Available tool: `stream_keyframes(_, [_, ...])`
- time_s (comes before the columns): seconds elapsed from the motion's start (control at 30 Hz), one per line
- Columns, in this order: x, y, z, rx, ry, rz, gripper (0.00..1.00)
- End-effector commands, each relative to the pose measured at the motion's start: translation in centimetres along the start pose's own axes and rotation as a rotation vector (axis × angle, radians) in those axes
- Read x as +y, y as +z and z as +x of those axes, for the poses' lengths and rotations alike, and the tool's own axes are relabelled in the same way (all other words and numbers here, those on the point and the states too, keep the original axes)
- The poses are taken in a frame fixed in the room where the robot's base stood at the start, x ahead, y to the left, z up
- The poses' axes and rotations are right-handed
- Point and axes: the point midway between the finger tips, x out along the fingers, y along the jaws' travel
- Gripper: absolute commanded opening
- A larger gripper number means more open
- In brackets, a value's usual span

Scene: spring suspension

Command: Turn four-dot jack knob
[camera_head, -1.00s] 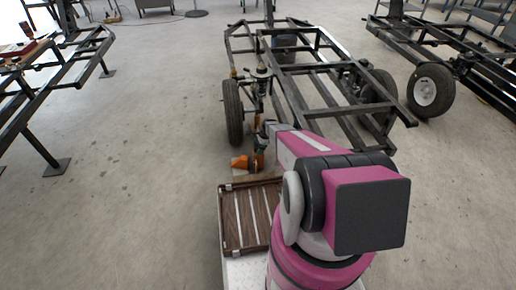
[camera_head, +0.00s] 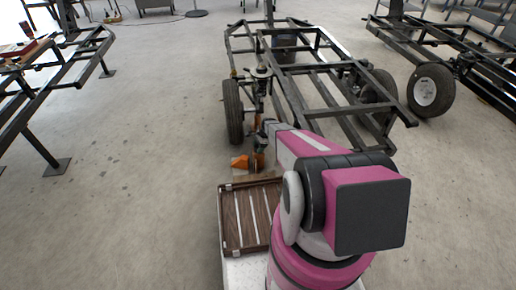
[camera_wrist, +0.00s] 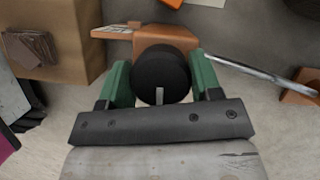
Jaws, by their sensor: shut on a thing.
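In the wrist view, a round black knob (camera_wrist: 160,70) with a pale mark on its lower face sits at the front of an orange jack (camera_wrist: 165,36). My gripper (camera_wrist: 161,80) has its green fingers on either side of the knob, shut on it. Dots on the knob cannot be made out. In the head view, the orange jack (camera_head: 240,162) shows low on the floor near the left wheel, partly hidden by my arm. The gripper (camera_head: 258,150) is small there and mostly hidden.
A black trailer frame (camera_head: 300,75) stands behind, with a wheel (camera_head: 233,112) close to the jack. A slatted wooden tray (camera_head: 232,215) is in front. In the wrist view, a cardboard-brown box (camera_wrist: 70,60) is at left and a metal rod (camera_wrist: 255,75) at right. Open floor lies left.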

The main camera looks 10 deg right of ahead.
Motion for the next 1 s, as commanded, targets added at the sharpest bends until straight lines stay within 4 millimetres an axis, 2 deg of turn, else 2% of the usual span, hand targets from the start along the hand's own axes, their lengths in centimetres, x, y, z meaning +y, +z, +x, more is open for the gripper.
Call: stream_keyframes(1.0, [0.02, -0.02, -0.06, 0.000, 0.365, -0.879, 0.35])
